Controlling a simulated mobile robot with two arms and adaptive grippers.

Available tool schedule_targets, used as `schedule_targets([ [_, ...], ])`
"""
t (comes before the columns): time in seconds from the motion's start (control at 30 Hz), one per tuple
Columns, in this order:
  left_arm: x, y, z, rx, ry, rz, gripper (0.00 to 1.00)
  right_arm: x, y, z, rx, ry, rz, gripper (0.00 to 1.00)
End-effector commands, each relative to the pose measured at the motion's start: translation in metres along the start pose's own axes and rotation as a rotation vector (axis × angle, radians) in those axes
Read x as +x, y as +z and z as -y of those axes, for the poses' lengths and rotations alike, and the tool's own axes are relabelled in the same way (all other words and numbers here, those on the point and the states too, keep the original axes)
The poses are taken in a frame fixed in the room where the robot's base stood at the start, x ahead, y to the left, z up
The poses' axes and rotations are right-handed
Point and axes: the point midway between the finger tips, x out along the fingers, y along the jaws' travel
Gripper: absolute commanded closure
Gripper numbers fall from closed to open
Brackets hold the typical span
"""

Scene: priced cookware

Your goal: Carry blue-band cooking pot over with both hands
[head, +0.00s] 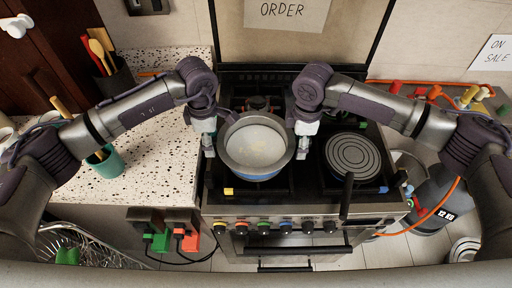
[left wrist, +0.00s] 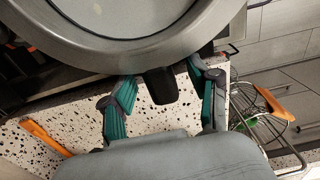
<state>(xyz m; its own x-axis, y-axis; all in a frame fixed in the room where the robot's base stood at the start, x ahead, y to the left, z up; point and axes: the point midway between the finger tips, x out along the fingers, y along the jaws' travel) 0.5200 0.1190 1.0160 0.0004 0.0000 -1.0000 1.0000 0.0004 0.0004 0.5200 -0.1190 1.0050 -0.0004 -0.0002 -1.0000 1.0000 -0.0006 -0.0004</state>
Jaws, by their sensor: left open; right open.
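The cooking pot (head: 256,146) stands on the left part of the stove, open on top, with a blue band showing low on its front side. My left gripper (head: 209,150) is at the pot's left side, pointing down. In the left wrist view the pot's grey rim (left wrist: 130,55) fills the top, and a dark handle (left wrist: 160,85) lies between the open fingers of my left gripper (left wrist: 163,92). I cannot tell whether the fingers touch it. My right gripper (head: 302,150) is at the pot's right side, pointing down; its fingers are open, and the right handle is hidden.
A round ridged dark pan (head: 353,155) with a handle toward the front sits on the stove's right side. Speckled counter (head: 150,180) lies left, with a teal cup (head: 105,161) of utensils. Colored knobs (head: 264,228) line the stove front. An orange hose runs at right.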

Motion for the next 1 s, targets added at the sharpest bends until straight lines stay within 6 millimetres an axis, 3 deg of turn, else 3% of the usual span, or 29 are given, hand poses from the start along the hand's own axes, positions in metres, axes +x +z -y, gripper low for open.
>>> schedule_targets([
  [0.13, -0.0002, 0.0001, 0.0000, 0.000, 0.000, 0.000, 0.41, -0.0001, 0.0000, 0.0000, 0.000, 0.000, 0.000, 0.41],
  [0.5, -0.0006, 0.0001, -0.0001, 0.000, 0.000, 0.000, 1.00, -0.0004, 0.0001, -0.0002, 0.000, 0.000, 0.000, 1.00],
  [1.0, -0.0036, 0.0004, -0.0009, 0.000, 0.003, 0.002, 1.00, -0.0034, -0.0002, -0.0011, 0.001, 0.003, -0.002, 1.00],
])
